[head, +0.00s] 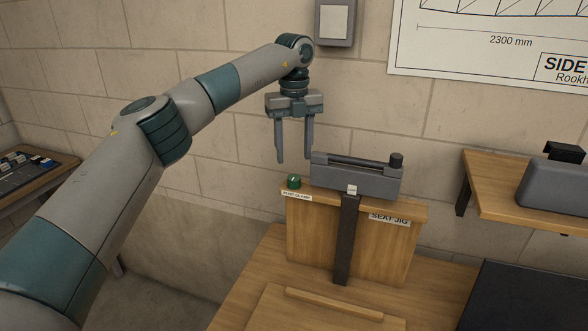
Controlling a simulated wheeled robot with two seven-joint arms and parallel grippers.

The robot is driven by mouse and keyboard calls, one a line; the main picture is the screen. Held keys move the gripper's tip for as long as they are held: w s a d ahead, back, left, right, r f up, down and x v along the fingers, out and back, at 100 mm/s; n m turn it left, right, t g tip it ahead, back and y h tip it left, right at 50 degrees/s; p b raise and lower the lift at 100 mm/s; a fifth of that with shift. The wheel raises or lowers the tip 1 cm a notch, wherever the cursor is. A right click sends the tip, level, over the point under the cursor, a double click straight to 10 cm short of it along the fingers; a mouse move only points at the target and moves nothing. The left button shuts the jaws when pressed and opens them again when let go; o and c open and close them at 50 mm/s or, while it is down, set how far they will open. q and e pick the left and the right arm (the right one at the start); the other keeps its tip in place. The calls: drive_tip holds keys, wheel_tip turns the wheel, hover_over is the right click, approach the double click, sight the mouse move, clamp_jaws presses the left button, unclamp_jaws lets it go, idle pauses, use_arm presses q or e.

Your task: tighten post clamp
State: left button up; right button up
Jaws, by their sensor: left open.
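A wooden stand labelled SEAT JIG (305,240) rises from the bench. A grey clamp block (357,182) with a dark bar and a black knob (396,159) sits at its top, above a dark upright strip (346,240). A small green knob (294,181) stands on the stand's left end, above a label that seems to read POST CLAMP (296,195). My left gripper (294,160) points down with its fingers apart and empty. In the picture it is just above the green knob and left of the grey block; contact is not visible. My right gripper is not in view.
The wooden bench (255,285) carries a raised board (320,310) at the front and a dark panel (525,295) at the right. A wall shelf (490,195) holds a grey object (555,187). A grey box (334,22) hangs on the wall behind my left arm.

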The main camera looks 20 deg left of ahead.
sight(294, 177)
use_arm(q)
drive_tip(key=shift+f+p, duration=1.2)
drive_tip(key=shift+f, duration=2.35)
drive_tip(key=c, duration=1)
